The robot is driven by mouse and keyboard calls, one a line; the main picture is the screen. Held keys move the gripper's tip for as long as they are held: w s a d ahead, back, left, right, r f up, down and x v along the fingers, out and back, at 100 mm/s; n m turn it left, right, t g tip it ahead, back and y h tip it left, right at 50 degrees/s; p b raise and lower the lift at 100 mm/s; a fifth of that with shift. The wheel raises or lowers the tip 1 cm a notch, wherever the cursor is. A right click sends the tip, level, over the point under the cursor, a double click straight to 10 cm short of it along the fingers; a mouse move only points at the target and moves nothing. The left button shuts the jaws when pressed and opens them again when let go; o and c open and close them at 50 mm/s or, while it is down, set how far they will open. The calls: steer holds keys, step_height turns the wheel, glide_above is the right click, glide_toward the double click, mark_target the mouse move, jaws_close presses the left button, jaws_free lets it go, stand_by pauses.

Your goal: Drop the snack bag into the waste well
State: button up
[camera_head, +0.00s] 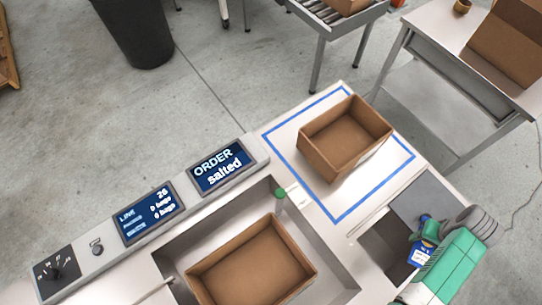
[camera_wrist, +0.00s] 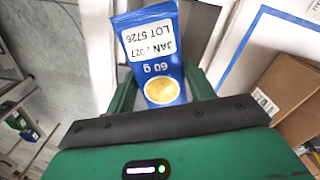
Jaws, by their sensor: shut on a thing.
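The snack bag is blue with a white label and shows beside the green hand in the head view (camera_head: 420,257). In the wrist view the snack bag (camera_wrist: 158,68) shows its label print, "60 g" and a round yellow picture. My gripper (camera_wrist: 160,88) is shut on the bag, one finger at each side; in the head view my gripper (camera_head: 428,240) is at the lower right. A dark rectangular opening in the counter, which looks like the waste well (camera_head: 378,246), lies just left of and under the bag. The hand and bag hide part of it.
An empty-looking carton (camera_head: 312,160) stands inside a blue outlined square. Another carton (camera_head: 205,283) sits in a sunken tray at lower middle. Screens read "ORDER salted" (camera_head: 216,166) and line counts (camera_head: 149,212). A grey panel (camera_head: 412,203) borders the opening.

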step_height(320, 180, down, 5)
steer(key=b, duration=0.3)
steer(key=shift+r+b, duration=0.2)
steer(key=shift+b, duration=0.2)
steer(key=shift+r, duration=0.15)
steer(key=o, duration=1.1)
steer(key=shift+c, duration=0.2)
step_height(320, 180, up, 8)
steer(key=shift+w+f+p, duration=0.1)
steer(key=shift+p, duration=0.55)
